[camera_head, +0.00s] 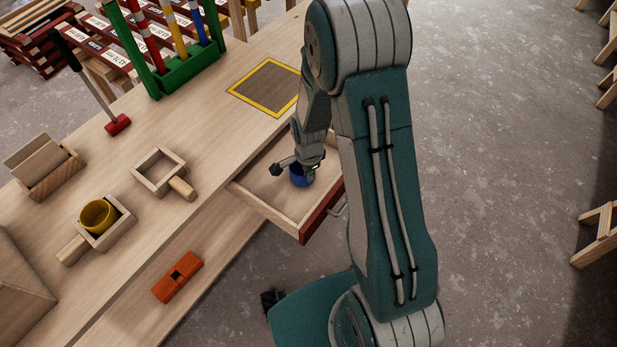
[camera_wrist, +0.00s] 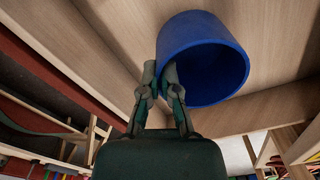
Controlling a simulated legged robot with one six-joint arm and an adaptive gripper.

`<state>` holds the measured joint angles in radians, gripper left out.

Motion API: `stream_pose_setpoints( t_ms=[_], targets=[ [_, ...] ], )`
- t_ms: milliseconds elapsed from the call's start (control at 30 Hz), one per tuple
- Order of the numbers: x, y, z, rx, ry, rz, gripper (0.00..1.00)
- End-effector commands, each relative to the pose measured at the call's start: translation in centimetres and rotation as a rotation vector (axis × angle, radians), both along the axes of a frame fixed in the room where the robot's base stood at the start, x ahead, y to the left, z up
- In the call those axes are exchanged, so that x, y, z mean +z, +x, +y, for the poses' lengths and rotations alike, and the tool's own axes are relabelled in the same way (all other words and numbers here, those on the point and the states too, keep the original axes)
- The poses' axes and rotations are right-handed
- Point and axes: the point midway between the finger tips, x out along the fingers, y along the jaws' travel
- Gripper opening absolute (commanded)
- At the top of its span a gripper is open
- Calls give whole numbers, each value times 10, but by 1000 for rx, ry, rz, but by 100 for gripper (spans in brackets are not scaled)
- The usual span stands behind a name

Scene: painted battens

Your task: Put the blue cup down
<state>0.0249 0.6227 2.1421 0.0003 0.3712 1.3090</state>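The blue cup (camera_head: 301,178) shows within the outline of the open drawer (camera_head: 262,204) in the head view. It is partly hidden by my gripper (camera_head: 297,167). In the wrist view the blue cup (camera_wrist: 207,55) is large, its open mouth toward the camera. My gripper (camera_wrist: 162,82) has its fingers close together at the left side of the cup's wall, one on each side of it. Whether the cup touches the drawer floor, I cannot tell.
A yellow cup (camera_head: 97,216) stands in a wooden box with a handle (camera_head: 118,232). An empty handled box (camera_head: 148,178), a yellow-bordered square (camera_head: 252,99), a red mallet (camera_head: 118,125) and a green rack (camera_head: 188,70) are on the table. An orange block (camera_head: 177,277) lies lower down.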

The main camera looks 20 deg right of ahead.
Motion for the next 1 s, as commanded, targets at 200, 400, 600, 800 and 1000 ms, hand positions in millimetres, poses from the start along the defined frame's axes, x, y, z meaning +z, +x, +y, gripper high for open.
stream_pose_setpoints(
  t_ms=[200, 400, 600, 800, 1000],
  targets=[
    [-20, -1, -2, -2, 3, 2, 0],
    [-20, -1, 0, 0, 0, 1, 0],
    [-22, -1, 0, 0, 0, 1, 43],
    [-22, -1, 0, -1, 1, 1, 43],
    [-18, -1, 0, -1, 1, 0, 43]
  ],
)
